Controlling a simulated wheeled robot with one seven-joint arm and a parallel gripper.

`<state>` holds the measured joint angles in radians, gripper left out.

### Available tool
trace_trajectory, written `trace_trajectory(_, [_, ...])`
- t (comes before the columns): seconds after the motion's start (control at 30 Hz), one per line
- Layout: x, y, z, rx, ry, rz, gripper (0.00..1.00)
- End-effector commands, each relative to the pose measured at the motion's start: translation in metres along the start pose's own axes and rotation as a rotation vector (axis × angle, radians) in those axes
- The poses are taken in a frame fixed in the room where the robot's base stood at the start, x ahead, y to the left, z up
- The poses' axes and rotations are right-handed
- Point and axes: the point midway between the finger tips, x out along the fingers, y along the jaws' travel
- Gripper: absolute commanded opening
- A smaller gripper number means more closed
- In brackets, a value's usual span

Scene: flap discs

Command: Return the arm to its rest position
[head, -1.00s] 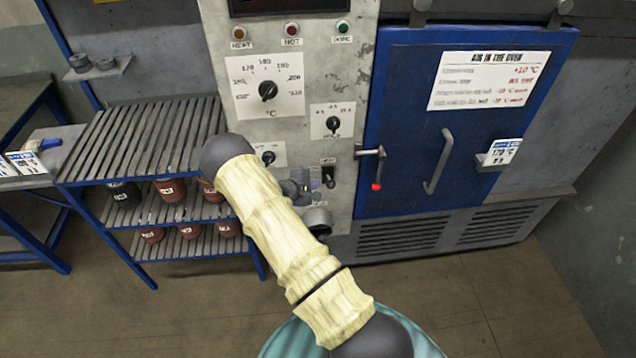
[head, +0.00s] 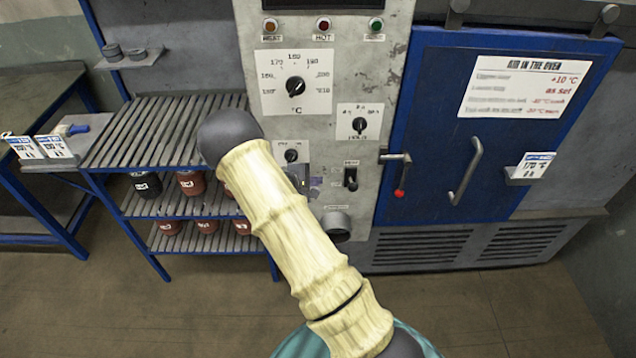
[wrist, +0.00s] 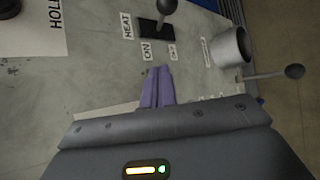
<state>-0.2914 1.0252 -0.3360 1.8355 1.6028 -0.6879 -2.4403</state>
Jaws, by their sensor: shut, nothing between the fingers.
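My arm (head: 290,235), pale and ridged with dark joints, reaches across the head view toward the oven's control panel (head: 385,75). My gripper (head: 312,183) is mostly hidden behind the forearm, in front of the lower panel. In the wrist view the two purple fingers (wrist: 158,75) lie together, shut and empty. Their tips point at the panel just below the HEAT switch (wrist: 157,27), which also shows in the head view (head: 351,178). I cannot tell the exact gap between fingertips and panel.
The blue oven door (head: 440,130) is closed, with a handle (head: 466,172) and a red-tipped latch (head: 399,190). A round grey fitting (head: 336,226) sticks out below the switch. A slatted rack (head: 150,130) with several pots stands left. Floor in front is clear.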

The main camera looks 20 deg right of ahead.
Motion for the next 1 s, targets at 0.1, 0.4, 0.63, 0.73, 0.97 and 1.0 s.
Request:
trace_trajectory(0.1, [0.001,0.000,0.000,0.001,-0.001,-0.001,0.00])
trace_trajectory(0.4, [-0.001,0.001,-0.001,0.013,0.013,-0.003,0.00])
trace_trajectory(0.63, [-0.024,0.014,-0.007,0.190,0.176,-0.053,0.00])
trace_trajectory(0.73, [-0.043,0.019,-0.009,0.304,0.283,-0.111,0.00])
trace_trajectory(0.97, [-0.098,0.018,-0.004,0.532,0.478,-0.307,0.00])
trace_trajectory(1.0, [-0.108,0.016,-0.001,0.566,0.503,-0.347,0.00])
